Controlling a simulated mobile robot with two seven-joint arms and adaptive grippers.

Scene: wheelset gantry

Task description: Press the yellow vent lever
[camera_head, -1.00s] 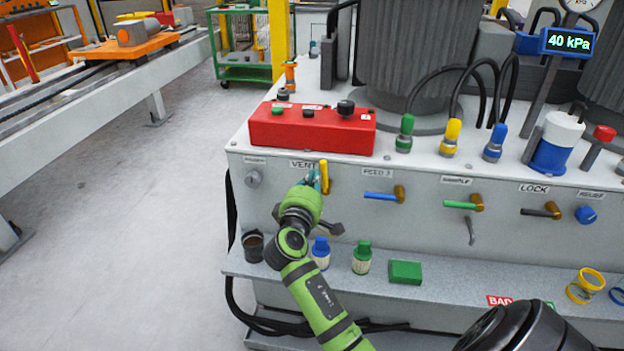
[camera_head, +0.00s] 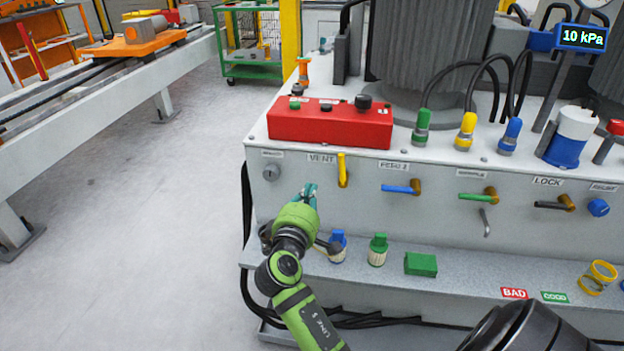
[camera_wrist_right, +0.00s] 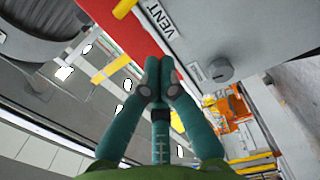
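The yellow vent lever (camera_head: 343,170) hangs upright on the front panel, just right of the VENT label (camera_head: 322,158). In the right wrist view a yellow end of it (camera_wrist_right: 124,8) shows at the top edge, near the VENT label (camera_wrist_right: 158,18). My right gripper (camera_head: 311,187) is below and left of the lever, with a visible gap between them. Its teal fingertips (camera_wrist_right: 160,66) are together with nothing between them. My left gripper is not in view.
A gauge display (camera_head: 581,38) reads 10 kPa. A red button box (camera_head: 330,124) stands above the panel. The blue-handled FEED 2 lever (camera_head: 400,188) is to the right. A lower shelf holds blue and green bottles (camera_head: 378,250) and a green block (camera_head: 420,264).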

